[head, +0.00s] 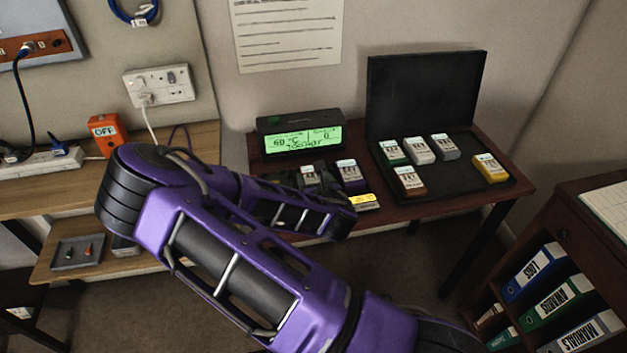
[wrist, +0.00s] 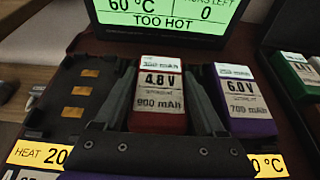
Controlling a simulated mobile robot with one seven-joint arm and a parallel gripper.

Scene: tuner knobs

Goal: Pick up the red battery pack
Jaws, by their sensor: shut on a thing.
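The red battery pack (wrist: 158,122), with a white label reading 4.8 V and 900 mAh, stands in a slot of the black battery holder (wrist: 42,118) in the wrist view. My gripper (wrist: 160,78) is shut on it, with one dark finger along each side. The pack's lower part is hidden by the gripper body. I cannot tell whether it is clear of its slot. In the head view my arm covers much of the holder.
A purple 6.0 V pack (wrist: 240,98) stands close on the right. An empty slot with brass contacts (wrist: 80,90) lies to the left. The display (head: 300,137) reading TOO HOT stands behind. An open black case (head: 452,180) holds several packs, including a brownish-red one (head: 409,183).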

